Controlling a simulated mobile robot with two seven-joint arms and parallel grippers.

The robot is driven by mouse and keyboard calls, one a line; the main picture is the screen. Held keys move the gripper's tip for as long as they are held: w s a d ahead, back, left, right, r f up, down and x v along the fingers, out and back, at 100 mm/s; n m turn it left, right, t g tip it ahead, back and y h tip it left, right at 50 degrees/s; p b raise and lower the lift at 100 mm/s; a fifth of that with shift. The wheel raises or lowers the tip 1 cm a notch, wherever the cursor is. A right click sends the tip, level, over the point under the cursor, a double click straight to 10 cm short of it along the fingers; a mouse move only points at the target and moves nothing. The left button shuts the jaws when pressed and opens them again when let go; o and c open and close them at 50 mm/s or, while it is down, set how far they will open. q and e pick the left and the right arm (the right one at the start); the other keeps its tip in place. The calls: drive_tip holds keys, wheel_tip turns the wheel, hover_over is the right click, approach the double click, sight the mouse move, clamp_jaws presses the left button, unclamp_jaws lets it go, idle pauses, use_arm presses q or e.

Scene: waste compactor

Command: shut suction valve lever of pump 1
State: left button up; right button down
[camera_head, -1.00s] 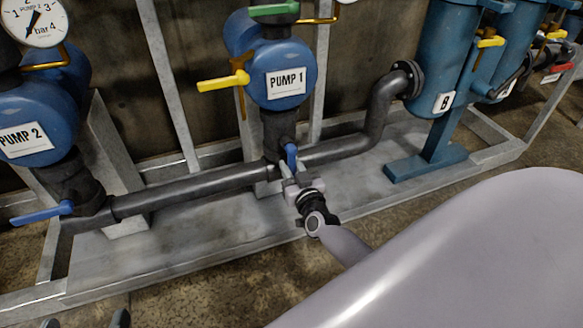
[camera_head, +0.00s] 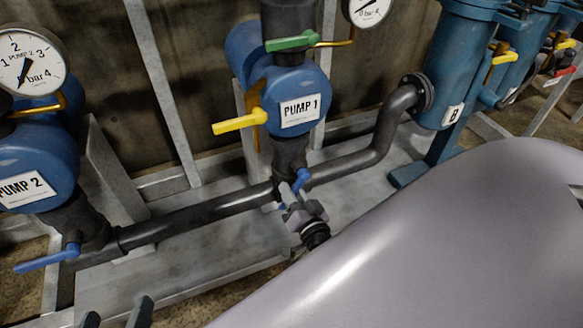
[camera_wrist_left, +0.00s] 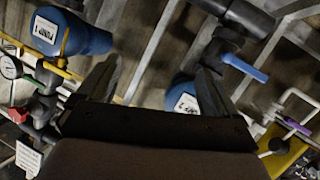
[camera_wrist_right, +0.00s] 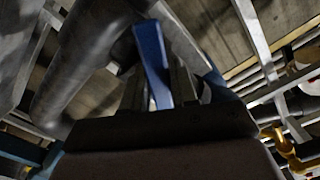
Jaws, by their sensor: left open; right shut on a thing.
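Pump 1 (camera_head: 299,88) is a blue pump with a white label in the head view. Below it, at the pipe, is its blue suction valve lever (camera_head: 302,179). My right gripper (camera_head: 295,205) is at this lever, shut on it; my arm hides part of the area. In the right wrist view the blue lever (camera_wrist_right: 152,58) stands between the two fingers. My left gripper (camera_head: 115,312) is open and empty at the bottom left of the head view, apart from everything. In the left wrist view its fingers (camera_wrist_left: 160,85) are spread wide.
Pump 2 (camera_head: 30,165) with its own blue lever (camera_head: 47,260) is at the left. A yellow lever (camera_head: 240,122) and a green lever (camera_head: 290,43) sit on and above pump 1. Blue filter vessel B (camera_head: 455,70) stands at the right. A metal frame (camera_head: 200,265) runs below the pipes.

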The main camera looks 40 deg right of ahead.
drive_tip(key=m, duration=0.1)
drive_tip(key=a+r+m, duration=0.1)
drive_tip(key=m+p, duration=0.1)
drive_tip(key=shift+w+a+r+m, duration=0.15)
drive_tip(key=shift+a+r+m, duration=0.1)
drive_tip(key=shift+a+m, duration=0.15)
drive_tip(key=shift+w+a+r+m, duration=0.1)
drive_tip(key=shift+a+r+m, duration=0.1)
drive_tip(key=shift+m, duration=0.3)
drive_tip(key=shift+a+r+m, duration=0.1)
drive_tip(key=shift+r+m, duration=0.1)
drive_tip(key=shift+m, duration=0.3)
drive_tip(key=shift+a+r+m+p, duration=0.1)
drive_tip(key=shift+r+m+p, duration=0.35)
drive_tip(key=shift+m, duration=0.35)
drive_tip(key=shift+a+r+m, duration=0.15)
drive_tip(key=shift+r+m, duration=0.2)
drive_tip(key=shift+m, duration=0.45)
drive_tip(key=shift+w+r+m+p, duration=0.1)
drive_tip(key=shift+r+m+p, duration=0.25)
drive_tip(key=shift+m, duration=0.35)
use_arm(q)
drive_tip(key=shift+s+a+r+y, duration=0.15)
drive_tip(key=shift+a+y, duration=0.35)
drive_tip(key=shift+a, duration=0.3)
use_arm(e)
drive_tip(key=shift+r+m, duration=0.3)
drive_tip(key=shift+m, duration=0.3)
use_arm(q)
drive_tip(key=shift+s, duration=0.1)
